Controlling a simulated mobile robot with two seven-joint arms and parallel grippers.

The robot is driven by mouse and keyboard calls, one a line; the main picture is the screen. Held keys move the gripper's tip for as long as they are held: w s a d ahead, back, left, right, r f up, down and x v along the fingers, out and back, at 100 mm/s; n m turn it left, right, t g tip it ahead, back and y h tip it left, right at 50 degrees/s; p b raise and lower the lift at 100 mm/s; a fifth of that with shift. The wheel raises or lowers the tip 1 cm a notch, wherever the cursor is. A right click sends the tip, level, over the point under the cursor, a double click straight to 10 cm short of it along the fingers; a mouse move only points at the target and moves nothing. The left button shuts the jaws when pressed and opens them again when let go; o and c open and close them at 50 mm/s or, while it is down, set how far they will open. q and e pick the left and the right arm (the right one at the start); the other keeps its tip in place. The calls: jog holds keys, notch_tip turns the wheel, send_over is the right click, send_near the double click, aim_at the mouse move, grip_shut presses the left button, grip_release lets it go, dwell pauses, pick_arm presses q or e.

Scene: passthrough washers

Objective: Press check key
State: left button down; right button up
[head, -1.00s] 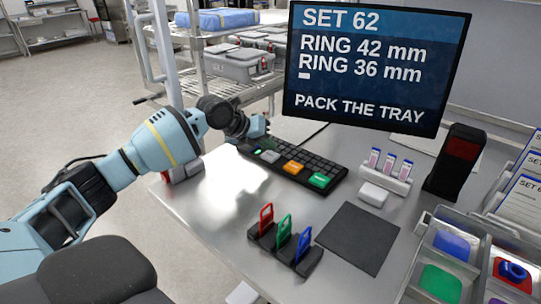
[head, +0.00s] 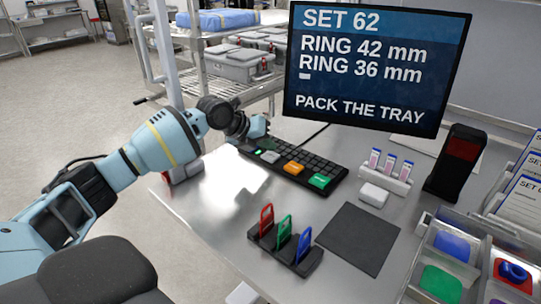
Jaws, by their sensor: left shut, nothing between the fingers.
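A black keypad (head: 318,167) lies on the steel table below the monitor. Large grey (head: 270,157), orange (head: 293,168) and green (head: 319,181) keys sit along its front edge, with a small lit green spot at the left end. Any lettering on the keys is too small to read, so I cannot tell which is the check key. My left gripper (head: 257,130) is shut and empty at the keypad's back left corner; I cannot tell whether it touches it. My right gripper is not in view.
The monitor (head: 374,78) reads SET 62, RING 42 mm, RING 36 mm, PACK THE TRAY. A black rack with red, green and blue tags (head: 284,240) stands in front, beside a dark mat (head: 358,238). A vial holder (head: 386,172), black scanner-like device (head: 456,162) and bins (head: 440,282) are at right.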

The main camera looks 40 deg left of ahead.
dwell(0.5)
pick_arm(q)
jog(key=shift+f, duration=0.1)
jog(key=shift+f, duration=0.35)
dwell(0.6)
jog(key=shift+f+b, duration=0.3)
jog(key=shift+f, duration=0.2)
jog(key=shift+r, duration=0.1)
dwell(0.5)
jog(key=shift+r+p, duration=0.5)
jog(key=shift+r, duration=0.35)
